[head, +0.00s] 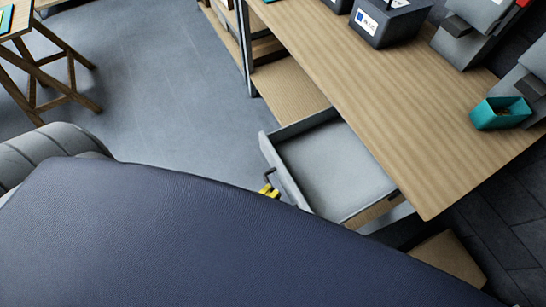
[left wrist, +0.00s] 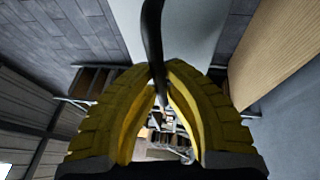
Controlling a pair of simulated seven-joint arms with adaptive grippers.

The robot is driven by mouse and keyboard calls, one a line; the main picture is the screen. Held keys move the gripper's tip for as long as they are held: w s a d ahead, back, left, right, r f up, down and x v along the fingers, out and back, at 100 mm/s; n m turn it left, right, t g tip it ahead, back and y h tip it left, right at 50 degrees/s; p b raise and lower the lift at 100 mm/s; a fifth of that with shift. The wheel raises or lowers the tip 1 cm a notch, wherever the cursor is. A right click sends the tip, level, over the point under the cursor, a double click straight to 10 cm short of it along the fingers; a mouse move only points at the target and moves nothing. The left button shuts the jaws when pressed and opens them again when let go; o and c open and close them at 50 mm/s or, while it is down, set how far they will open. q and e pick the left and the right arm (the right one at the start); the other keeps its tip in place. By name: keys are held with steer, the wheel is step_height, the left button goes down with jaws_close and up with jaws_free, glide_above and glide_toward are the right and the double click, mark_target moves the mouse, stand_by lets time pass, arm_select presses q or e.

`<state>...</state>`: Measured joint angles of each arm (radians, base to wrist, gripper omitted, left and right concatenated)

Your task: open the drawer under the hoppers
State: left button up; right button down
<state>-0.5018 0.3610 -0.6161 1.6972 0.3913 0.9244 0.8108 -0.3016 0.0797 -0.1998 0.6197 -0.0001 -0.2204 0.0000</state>
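The grey drawer (head: 335,165) under the wooden worktop is pulled well out, and its visible inside is empty. Its dark handle (head: 267,174) is on the front panel, and it also shows as a dark bar in the left wrist view (left wrist: 153,35). My left gripper (head: 269,190) is at the handle, with its yellow fingers (left wrist: 163,85) closed around the bar. Much of this gripper is hidden behind my own dark body in the head view. Grey hoppers (head: 466,38) stand on the worktop at the upper right. My right gripper is not in view.
A teal bin (head: 497,114) and dark labelled boxes (head: 388,20) stand on the wooden worktop (head: 400,95). A lower shelf (head: 287,92) lies beyond the drawer. A wooden trestle (head: 45,65) stands at upper left. The grey floor (head: 165,100) between is clear.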

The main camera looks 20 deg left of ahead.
arm_select(q)
steer(key=o, duration=0.5)
steer(key=v, duration=1.2)
steer(key=shift+w+a, duration=0.1)
steer(key=shift+a, duration=0.05)
